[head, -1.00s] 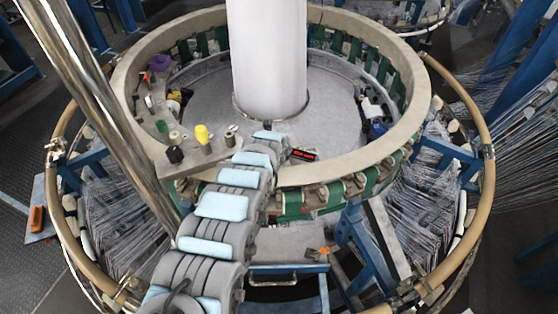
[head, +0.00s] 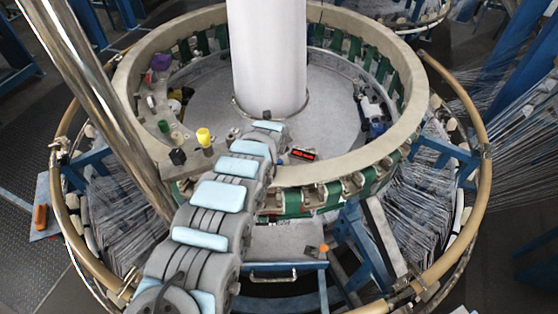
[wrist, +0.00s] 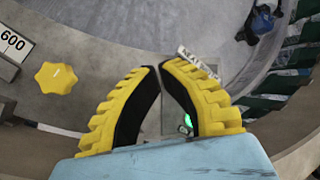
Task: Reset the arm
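My gripper (wrist: 160,68) shows in the wrist view as two yellow ribbed fingers with black inner pads. Their tips meet or nearly meet, and nothing shows held between them. A small plate with printed lettering (wrist: 187,52) lies beyond the right finger, partly hidden by it. In the head view my arm reaches from the bottom left over the loom's ring (head: 420,105). The gripper itself is not clear there, hidden by the arm's far end.
A yellow knob-like piece (head: 204,138) and a black block (head: 178,156) stand on the ring's left front, near my arm. The yellow piece also shows in the wrist view (wrist: 56,78). A red-faced device (head: 303,154) lies right of the arm. A white column (head: 268,50) rises mid-loom.

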